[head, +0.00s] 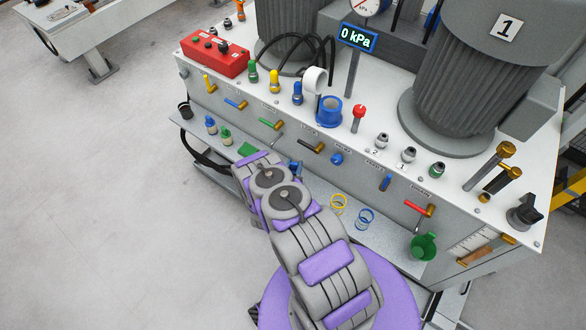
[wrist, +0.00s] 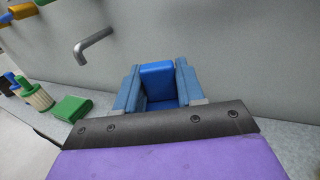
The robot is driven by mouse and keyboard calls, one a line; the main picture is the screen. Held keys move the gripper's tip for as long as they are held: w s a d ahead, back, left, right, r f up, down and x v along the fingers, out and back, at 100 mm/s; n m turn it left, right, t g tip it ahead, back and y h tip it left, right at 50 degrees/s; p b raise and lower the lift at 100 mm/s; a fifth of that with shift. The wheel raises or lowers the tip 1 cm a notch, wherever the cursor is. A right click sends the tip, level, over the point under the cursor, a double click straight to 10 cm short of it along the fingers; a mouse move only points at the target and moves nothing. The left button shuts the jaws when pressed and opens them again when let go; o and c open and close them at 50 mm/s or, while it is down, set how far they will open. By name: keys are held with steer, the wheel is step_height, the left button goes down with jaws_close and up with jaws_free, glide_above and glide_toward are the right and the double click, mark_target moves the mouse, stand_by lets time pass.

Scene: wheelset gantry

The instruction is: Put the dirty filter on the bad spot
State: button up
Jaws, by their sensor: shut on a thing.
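My gripper (wrist: 158,66) is shut on a blue block (wrist: 158,85), which sits between its two blue fingers in the wrist view. In the head view my gripper (head: 294,167) is over the shelf along the bench front, mostly hidden by my arm. To its left stand a blue-capped filter (head: 211,125) and a green-capped filter (head: 226,137) with a pale pleated body. A green block (head: 247,149) lies beside them; it also shows in the wrist view (wrist: 72,108). I cannot tell whether the held block is the dirty filter. No spot is readably marked bad.
The shelf (head: 385,238) holds a yellow ring (head: 338,204), a blue ring (head: 365,219) and a green funnel-like part (head: 423,246) to the right. Valve handles stick out of the bench front (head: 290,128). A bent metal handle (wrist: 95,44) is close to my gripper.

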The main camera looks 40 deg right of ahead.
mark_target(293, 168)
steer(key=shift+w+d, duration=0.2)
steer(key=shift+w, duration=0.3)
steer(key=f, duration=0.1)
steer(key=f+b, duration=0.2)
steer(key=shift+w+d+f, duration=0.15)
steer(key=shift+w+f, duration=0.2)
steer(key=shift+f, duration=0.05)
steer(key=shift+r, duration=0.1)
steer(key=o, duration=1.1)
